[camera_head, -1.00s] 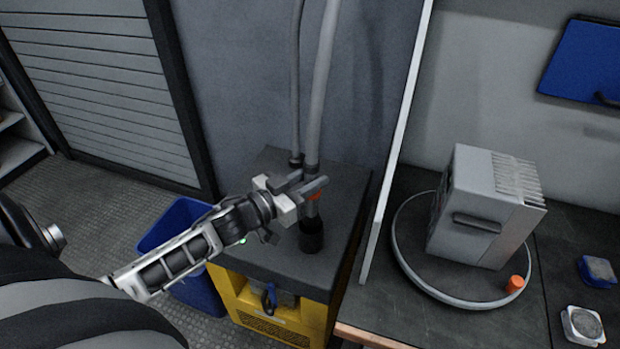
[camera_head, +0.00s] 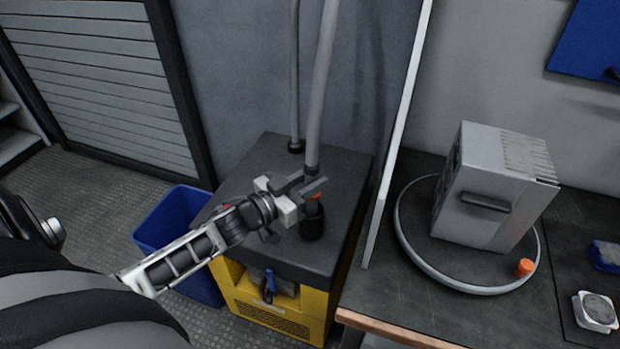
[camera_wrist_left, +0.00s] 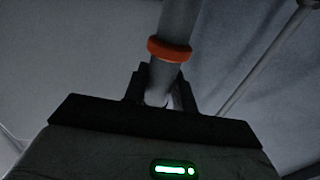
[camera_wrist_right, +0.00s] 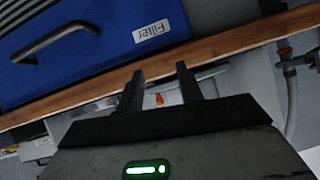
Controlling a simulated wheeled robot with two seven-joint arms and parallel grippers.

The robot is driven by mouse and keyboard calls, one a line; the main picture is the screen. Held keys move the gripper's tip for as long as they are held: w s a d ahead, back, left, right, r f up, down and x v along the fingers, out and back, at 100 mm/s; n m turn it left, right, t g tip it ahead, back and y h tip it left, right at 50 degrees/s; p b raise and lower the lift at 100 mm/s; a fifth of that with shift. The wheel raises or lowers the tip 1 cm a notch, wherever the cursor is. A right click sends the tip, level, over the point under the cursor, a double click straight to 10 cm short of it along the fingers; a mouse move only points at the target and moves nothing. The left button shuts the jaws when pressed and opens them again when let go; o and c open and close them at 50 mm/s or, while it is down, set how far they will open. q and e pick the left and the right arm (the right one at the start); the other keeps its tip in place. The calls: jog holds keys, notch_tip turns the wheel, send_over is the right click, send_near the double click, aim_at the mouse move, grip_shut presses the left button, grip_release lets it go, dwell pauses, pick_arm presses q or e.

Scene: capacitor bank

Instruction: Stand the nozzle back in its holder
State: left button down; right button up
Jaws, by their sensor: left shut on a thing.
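The nozzle is a grey tube with an orange ring (camera_head: 316,196), upright at the end of a thick grey hose (camera_head: 322,90). My left gripper (camera_head: 305,190) is shut on it near the orange ring. In the left wrist view the tube (camera_wrist_left: 178,20) and ring run up from between the fingers. The holder is a short black cup (camera_head: 312,224) on top of the yellow cabinet. The nozzle's lower end meets the cup's mouth; how deep it sits is hidden. My right gripper (camera_wrist_right: 160,73) shows only in its wrist view, open, with nothing held.
The yellow cabinet (camera_head: 275,312) has a dark top with a second hose socket (camera_head: 295,147). A blue bin (camera_head: 175,222) stands left of it.

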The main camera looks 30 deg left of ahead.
pick_arm(q)
jog(key=c, duration=1.1)
grip_release()
pick_arm(e)
jog(key=shift+f, duration=0.1)
pick_arm(q)
jog(key=shift+o, duration=0.2)
pick_arm(e)
jog(key=shift+d, duration=0.1)
pick_arm(q)
jog(key=v, duration=1.6)
pick_arm(e)
jog(key=shift+s, duration=0.1)
